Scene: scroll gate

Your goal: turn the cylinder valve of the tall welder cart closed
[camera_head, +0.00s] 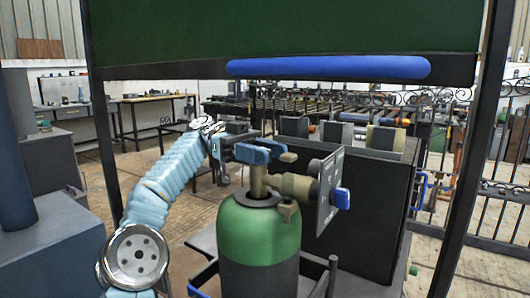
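The gas cylinder (258,235), green on top and dark below, stands upright on the tall welder cart. A brass-brown valve stem (258,183) rises from its top, with a fitting (297,187) reaching right to a dark plate and a blue knob (341,198). My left arm comes in from the left in a pale blue sleeve. My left gripper (268,152) is at the top of the valve stem. Blue and tan parts overlap there, so the valve's handle is not clear and I cannot tell if the fingers grip it. My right gripper is not in view.
A dark box (355,215) stands right of the cylinder. Benches and an iron railing stand behind. Some floor is clear at the left.

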